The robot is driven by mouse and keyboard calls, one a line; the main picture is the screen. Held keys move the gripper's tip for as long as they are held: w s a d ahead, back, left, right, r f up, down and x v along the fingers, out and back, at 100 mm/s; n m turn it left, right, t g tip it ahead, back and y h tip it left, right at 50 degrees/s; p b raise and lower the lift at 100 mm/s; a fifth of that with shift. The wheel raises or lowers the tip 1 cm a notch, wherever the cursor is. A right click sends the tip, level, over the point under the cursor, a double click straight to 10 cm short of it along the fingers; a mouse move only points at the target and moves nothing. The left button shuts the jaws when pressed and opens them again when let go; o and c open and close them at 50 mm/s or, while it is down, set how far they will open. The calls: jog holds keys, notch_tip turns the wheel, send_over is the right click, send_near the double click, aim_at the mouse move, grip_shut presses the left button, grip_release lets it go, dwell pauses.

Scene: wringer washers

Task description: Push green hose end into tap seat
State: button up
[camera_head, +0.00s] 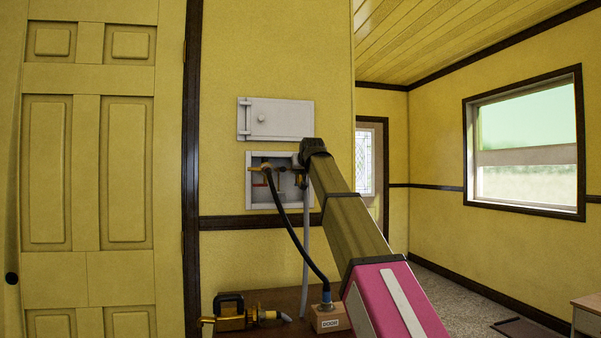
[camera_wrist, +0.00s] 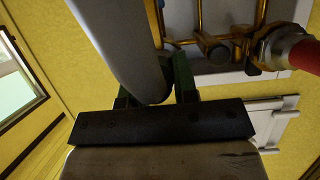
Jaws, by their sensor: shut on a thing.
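A recessed wall box (camera_head: 249,195) with brass pipework is set in the yellow wall. My gripper (camera_head: 300,164) is at its upper right edge. In the wrist view my gripper (camera_wrist: 158,88) is shut on a grey hose (camera_wrist: 118,40) that runs between its dark fingers. Dark green shows at the fingers, and I cannot tell whether it belongs to the hose end or to them. The brass taps (camera_wrist: 220,48) lie just beyond the gripper. The tap seat itself is not clearly seen. In the head view the grey hose (camera_head: 305,240) hangs down below my gripper.
A black hose (camera_head: 292,235) runs from a brass fitting at the box's left to a labelled wooden block (camera_head: 330,319). A red fitting (camera_wrist: 302,54) sits at the wrist view's right. A white panel (camera_head: 283,118) is above the box. A brass device (camera_head: 237,318) lies below.

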jog(key=shift+s, duration=0.1)
jog(key=shift+s+d, duration=0.25)
jog(key=shift+s, duration=0.65)
jog(key=shift+s+d, duration=0.3)
jog(key=shift+s, duration=0.6)
jog(key=shift+s+d, duration=0.25)
jog(key=shift+s, duration=0.65)
